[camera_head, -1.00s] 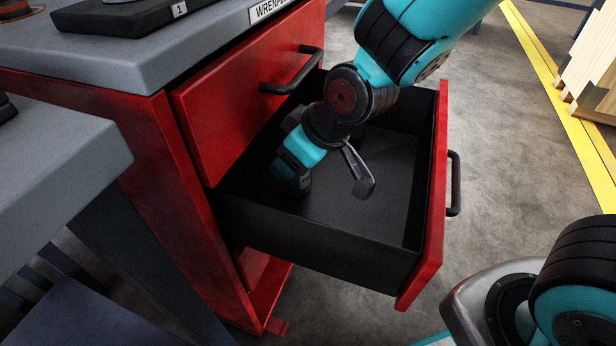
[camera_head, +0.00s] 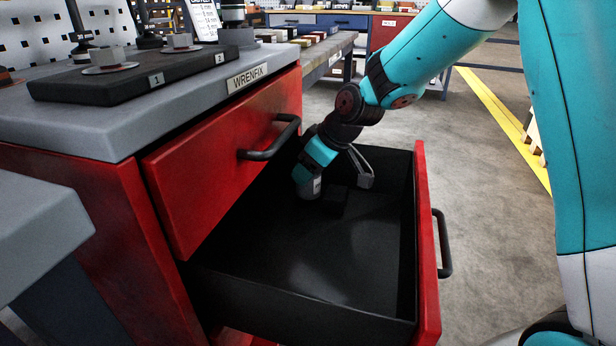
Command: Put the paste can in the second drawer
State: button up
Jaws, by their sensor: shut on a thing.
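The second drawer (camera_head: 408,250) is pulled out, with black walls inside and a red front. My gripper (camera_head: 338,182) reaches down inside it, near its far end. One dark grey finger shows on the right.
The closed red top drawer (camera_head: 205,175) with its black handle (camera_head: 270,143) is just left of my gripper. The grey cabinet top (camera_head: 85,130) carries a black numbered stand (camera_head: 140,80). The near part of the second drawer's floor (camera_head: 310,270) is bare.

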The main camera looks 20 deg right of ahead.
jog(key=shift+s+a+f, duration=0.1)
jog(key=shift+s+f, duration=0.05)
jog(key=shift+f, duration=0.55)
jog(key=shift+f, duration=0.1)
jog(key=o, duration=1)
jog(key=shift+o, duration=0.2)
jog(key=p+v, duration=0.4)
jog(key=v, duration=0.8)
jog(key=s+a+r+g, duration=0.1)
jog(key=s+a, duration=0.3)
jog(key=s, duration=0.9)
jog(key=s+a+r+m+g, duration=0.1)
jog(key=s+a+g, duration=0.3)
jog(key=s, duration=0.9)
jog(key=shift+a+m, duration=0.3)
jog(key=shift+a, duration=0.3)
